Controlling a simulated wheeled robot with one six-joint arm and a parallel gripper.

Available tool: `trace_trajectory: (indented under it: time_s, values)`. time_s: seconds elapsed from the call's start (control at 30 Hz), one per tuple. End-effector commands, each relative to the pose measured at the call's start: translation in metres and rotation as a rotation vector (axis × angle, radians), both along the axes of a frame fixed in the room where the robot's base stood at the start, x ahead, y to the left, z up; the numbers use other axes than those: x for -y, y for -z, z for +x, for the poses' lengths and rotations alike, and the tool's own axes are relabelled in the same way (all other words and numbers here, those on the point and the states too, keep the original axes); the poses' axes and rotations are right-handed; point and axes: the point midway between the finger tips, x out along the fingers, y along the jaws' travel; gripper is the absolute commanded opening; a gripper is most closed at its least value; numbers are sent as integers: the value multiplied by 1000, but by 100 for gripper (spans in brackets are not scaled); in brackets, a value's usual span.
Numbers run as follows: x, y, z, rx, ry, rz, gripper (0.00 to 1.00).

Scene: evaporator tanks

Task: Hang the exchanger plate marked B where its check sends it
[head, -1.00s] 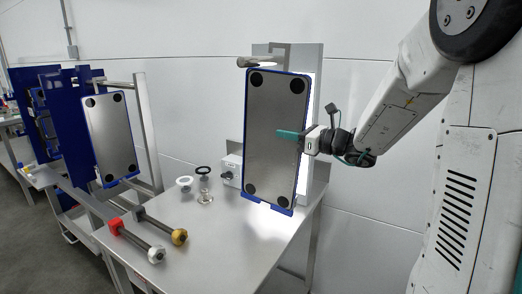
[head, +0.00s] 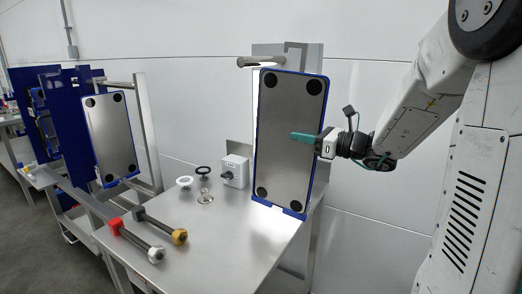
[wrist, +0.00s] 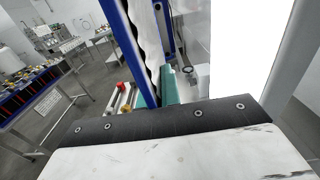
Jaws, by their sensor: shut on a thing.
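A metal exchanger plate (head: 288,135) with a blue rim and black round corner ports is in front of a bright lit panel in the head view. My gripper (head: 318,141) is shut on its right side, with a teal finger across its face. The plate is slightly tilted and clear of the table. A second similar plate (head: 110,135) hangs at the left on a bar (head: 112,84). I can read no letter on either plate.
A peg (head: 258,62) sticks out from the upright board behind the held plate. A grey switch box (head: 235,172) stands on the table (head: 215,235). Blue plates (head: 70,125) stand far left.

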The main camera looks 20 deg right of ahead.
Motion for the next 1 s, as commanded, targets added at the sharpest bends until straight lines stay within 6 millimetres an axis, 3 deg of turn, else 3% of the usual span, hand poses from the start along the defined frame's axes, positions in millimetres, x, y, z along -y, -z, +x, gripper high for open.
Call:
trace_trajectory:
  time_s: [1.0]
  values:
    - [59,0,-80,0,3,0,0]
